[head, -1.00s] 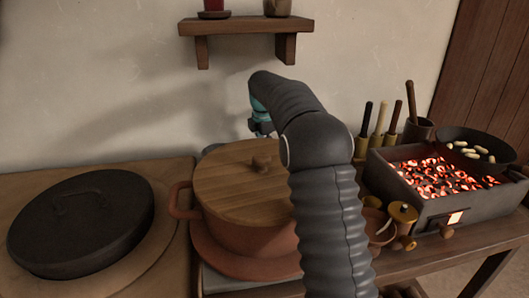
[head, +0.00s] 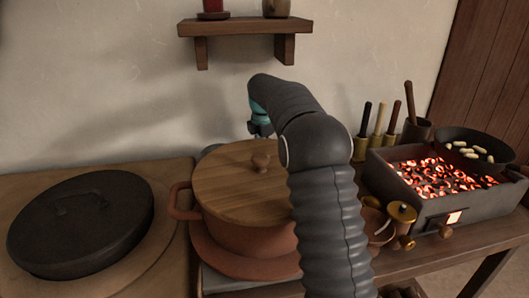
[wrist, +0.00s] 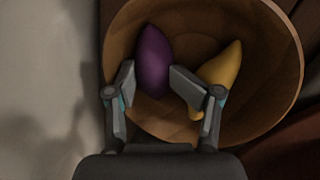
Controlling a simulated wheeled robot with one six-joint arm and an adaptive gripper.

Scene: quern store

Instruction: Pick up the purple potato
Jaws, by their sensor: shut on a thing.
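The purple potato (wrist: 153,62) is a dark purple oval inside a round wooden bowl (wrist: 270,45) in the wrist view. My gripper (wrist: 151,85) reaches into the bowl, and its two fingers are closed on the potato's near part, one on each side. A yellow vegetable (wrist: 222,70), tapered at one end, lies in the bowl to the right, beside the right finger. In the head view, my gripper's fingers, the bowl's inside and the potato are hidden behind the clay pot and my arm.
A clay pot (head: 245,238) with a wooden lid (head: 232,190) stands in front of the gripper. A black lidded pan (head: 82,222) is at left. A brazier of glowing coals (head: 440,172) is at right. A wall shelf (head: 245,27) hangs above.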

